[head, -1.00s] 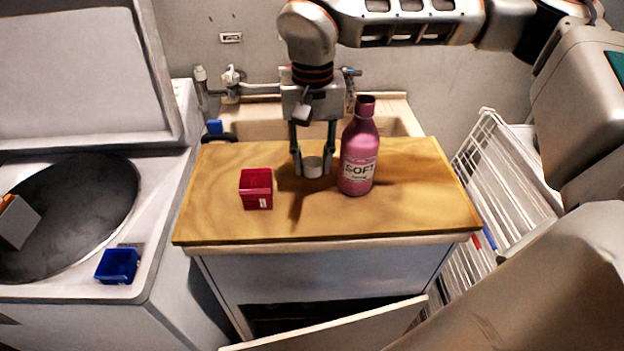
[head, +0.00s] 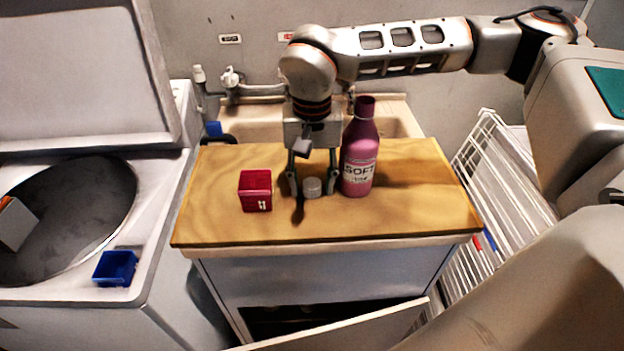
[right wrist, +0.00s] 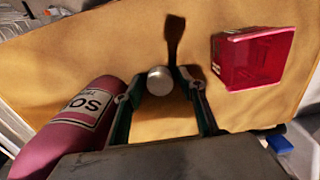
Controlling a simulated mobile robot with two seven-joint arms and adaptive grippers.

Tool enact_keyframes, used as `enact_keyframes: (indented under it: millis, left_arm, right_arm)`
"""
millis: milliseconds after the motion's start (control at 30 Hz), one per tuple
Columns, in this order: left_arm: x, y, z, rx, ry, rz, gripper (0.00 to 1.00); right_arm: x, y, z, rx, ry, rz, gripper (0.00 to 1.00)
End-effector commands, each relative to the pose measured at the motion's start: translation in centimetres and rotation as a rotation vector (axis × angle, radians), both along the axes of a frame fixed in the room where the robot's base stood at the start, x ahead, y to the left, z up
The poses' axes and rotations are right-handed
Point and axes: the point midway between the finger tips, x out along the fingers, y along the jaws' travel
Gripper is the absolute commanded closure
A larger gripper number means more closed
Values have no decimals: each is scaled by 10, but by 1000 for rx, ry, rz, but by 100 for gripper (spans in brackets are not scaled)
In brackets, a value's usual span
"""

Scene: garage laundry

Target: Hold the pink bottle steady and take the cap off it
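The pink bottle (head: 359,168) with a SOFT label stands upright on the wooden worktop. Its dark maroon neck is bare on top. It also shows lying across the lower left of the right wrist view (right wrist: 75,125). A small pale grey cap (head: 312,187) rests on the worktop, left of the bottle. My right gripper (head: 313,190) points down with its fingers spread on either side of the cap. In the right wrist view the cap (right wrist: 160,81) sits between the open fingertips, with gaps at the sides. My left gripper is not in view.
A small red bin (head: 256,190) stands left of the gripper on the worktop (head: 400,215). A blue bin (head: 115,268) sits on the washer's rim at left. A white wire rack (head: 480,170) stands at right. A sink is behind. The worktop's right part is clear.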

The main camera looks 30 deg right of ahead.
Motion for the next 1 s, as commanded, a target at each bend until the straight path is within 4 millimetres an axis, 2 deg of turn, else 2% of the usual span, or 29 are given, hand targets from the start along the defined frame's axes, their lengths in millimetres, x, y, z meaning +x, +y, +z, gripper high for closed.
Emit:
enact_keyframes:
  millis: [333,467,800,1000]
  left_arm:
    - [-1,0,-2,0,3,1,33]
    - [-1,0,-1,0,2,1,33]
    - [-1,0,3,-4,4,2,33]
    - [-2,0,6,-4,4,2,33]
  right_arm:
    - [0,0,1,0,-1,0,56]
    - [1,0,12,1,-5,0,56]
    - [1,0,78,0,-6,-1,56]
    - [1,0,110,0,-3,-1,56]
